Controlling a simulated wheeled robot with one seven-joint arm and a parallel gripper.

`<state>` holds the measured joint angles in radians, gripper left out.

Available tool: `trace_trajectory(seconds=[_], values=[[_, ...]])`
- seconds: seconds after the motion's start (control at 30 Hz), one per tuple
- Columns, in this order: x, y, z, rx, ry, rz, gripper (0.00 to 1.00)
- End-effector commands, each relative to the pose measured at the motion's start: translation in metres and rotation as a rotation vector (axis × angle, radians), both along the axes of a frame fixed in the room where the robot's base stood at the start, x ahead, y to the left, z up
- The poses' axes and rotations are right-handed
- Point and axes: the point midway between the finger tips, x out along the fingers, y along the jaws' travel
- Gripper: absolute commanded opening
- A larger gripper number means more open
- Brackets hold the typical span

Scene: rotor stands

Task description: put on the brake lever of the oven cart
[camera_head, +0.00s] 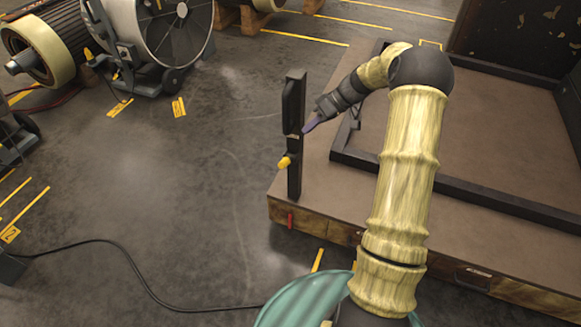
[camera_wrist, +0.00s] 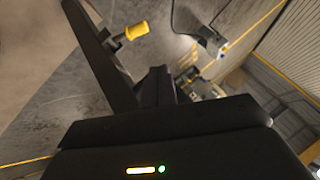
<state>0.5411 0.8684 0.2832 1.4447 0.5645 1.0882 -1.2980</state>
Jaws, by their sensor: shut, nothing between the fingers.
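The oven cart (camera_head: 330,210) is a low brown platform with worn edges and a dark raised frame on top. A dark upright post (camera_head: 296,105) stands at its near left corner. A short lever with a yellow grip (camera_head: 284,162) sticks out from the post's lower half; I take it for the brake lever. In the wrist view the yellow grip (camera_wrist: 136,30) shows beyond the dark post (camera_wrist: 98,52). My gripper (camera_head: 309,125) is shut and empty, just right of the post and above the grip. I cannot tell whether it touches the post.
A small red part (camera_head: 290,220) hangs at the cart's front edge below the post. A large drum fan (camera_head: 165,35) and a motor rotor (camera_head: 45,50) stand at the upper left. A black cable (camera_head: 140,275) crosses the floor. The floor left of the post is clear.

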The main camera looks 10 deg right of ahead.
Motion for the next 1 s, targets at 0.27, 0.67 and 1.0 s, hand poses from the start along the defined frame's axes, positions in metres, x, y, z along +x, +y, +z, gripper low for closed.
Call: trace_trajectory(seconds=[0.27,0.67,1.0], values=[[0.027,-0.032,-0.037,0.14,-0.158,0.055,0.0],[0.027,-0.029,-0.038,0.139,-0.157,0.057,0.0],[0.034,0.006,-0.068,0.139,-0.155,0.058,0.0]])
